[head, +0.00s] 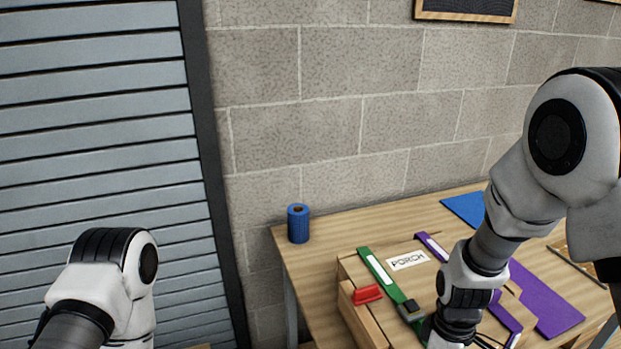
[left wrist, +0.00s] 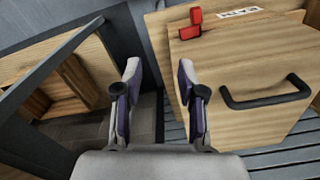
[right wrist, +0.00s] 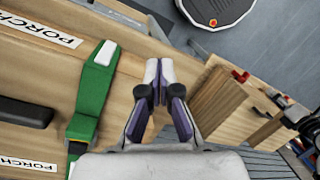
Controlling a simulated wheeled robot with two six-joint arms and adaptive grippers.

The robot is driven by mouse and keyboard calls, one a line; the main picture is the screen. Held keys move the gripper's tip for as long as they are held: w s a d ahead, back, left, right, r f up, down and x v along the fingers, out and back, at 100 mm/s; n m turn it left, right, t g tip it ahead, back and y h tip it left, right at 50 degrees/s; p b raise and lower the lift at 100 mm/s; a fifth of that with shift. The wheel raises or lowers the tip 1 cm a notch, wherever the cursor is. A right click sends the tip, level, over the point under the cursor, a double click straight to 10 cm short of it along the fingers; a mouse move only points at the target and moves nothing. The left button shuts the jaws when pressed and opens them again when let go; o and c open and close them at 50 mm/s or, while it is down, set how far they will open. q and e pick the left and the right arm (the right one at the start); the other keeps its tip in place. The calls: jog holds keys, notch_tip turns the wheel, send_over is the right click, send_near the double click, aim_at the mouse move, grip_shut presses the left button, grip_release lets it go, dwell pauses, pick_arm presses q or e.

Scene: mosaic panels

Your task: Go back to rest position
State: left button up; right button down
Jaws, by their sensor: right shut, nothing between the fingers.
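My right arm reaches down over the table in the head view, with its gripper below the frame. In the right wrist view my right gripper (right wrist: 160,75) is shut and empty, above the edge of a wooden case beside a green strap (right wrist: 93,95). In the left wrist view my left gripper (left wrist: 163,80) is open with nothing between its fingers. It is in front of a wooden box with a dark handle (left wrist: 265,97) and a red latch (left wrist: 190,28). In the head view only the left arm's joint shows at the lower left, and the left gripper is out of frame.
In the head view, the wooden table (head: 330,240) holds a blue roll (head: 298,224), a PORCH-labelled case (head: 345,272) with a red latch (head: 367,294), a purple mat (head: 545,300) and a blue sheet (head: 463,208). A block wall and grey shutter stand behind.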

jog(key=s+d+f+m+g+b, duration=0.1)
jog(key=s+f+m+b, duration=0.25)
jog(key=s+f, duration=0.9)
jog(key=s+d+f+m+g+b, duration=0.2)
jog(key=s+f+b, duration=0.2)
jog(key=s+f, duration=0.85)
jog(key=w+f+m+t, duration=0.2)
jog(key=w+m+t, duration=0.2)
jog(key=w, duration=0.4)
jog(key=shift+a+f+m+t, duration=0.25)
jog(key=shift+m+t, duration=0.1)
jog(key=shift+t, duration=0.15)
